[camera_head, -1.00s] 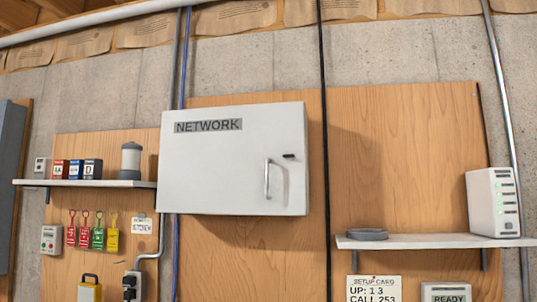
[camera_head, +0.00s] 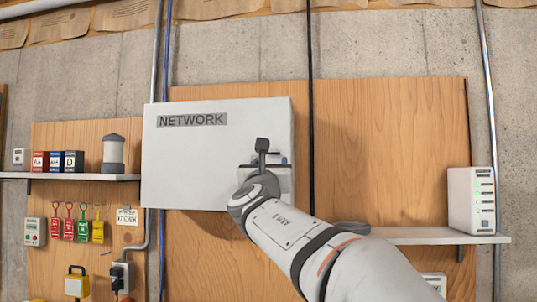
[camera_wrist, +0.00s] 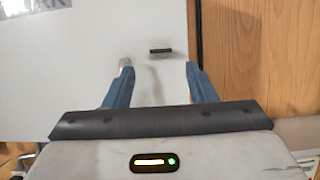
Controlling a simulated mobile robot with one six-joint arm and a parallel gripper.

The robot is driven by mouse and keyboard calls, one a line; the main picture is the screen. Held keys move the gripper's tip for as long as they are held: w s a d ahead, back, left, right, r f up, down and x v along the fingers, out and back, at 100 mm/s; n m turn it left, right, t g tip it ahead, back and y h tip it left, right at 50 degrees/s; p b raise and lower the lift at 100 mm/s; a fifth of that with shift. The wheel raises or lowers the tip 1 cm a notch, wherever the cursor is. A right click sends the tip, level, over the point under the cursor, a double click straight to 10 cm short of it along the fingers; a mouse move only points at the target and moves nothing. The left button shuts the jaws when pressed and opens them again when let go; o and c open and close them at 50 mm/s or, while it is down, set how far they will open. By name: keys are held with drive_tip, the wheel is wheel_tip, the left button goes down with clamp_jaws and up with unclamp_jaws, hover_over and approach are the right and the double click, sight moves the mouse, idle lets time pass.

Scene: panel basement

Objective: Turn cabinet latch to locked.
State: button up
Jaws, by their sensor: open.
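The white cabinet (camera_head: 200,170), marked NETWORK, hangs on the wood panel with its door shut. Its small black latch (camera_wrist: 161,50) lies horizontal in the wrist view, just beyond and between my fingertips. My gripper (camera_wrist: 158,68) is open and empty in front of the door, with one blue finger on either side below the latch. It also shows in the head view, where it and my arm hide the latch and the handle. A pale bit by the left fingertip in the wrist view looks like the metal handle (camera_wrist: 126,62). I cannot tell whether the finger touches it.
At the right, a shelf (camera_head: 440,236) holds a white router (camera_head: 471,200). At the left, a shelf (camera_head: 70,177) holds small boxes and a grey canister (camera_head: 113,153), with coloured tags (camera_head: 75,225) hanging below. A black cable (camera_head: 310,100) runs right of the cabinet.

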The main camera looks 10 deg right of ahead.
sight(274, 154)
drive_tip(key=p+x, duration=0.2)
drive_tip(key=x, duration=0.4)
drive_tip(key=shift+w+d, duration=0.15)
drive_tip(key=shift+w, duration=0.1)
drive_tip(key=c, duration=1)
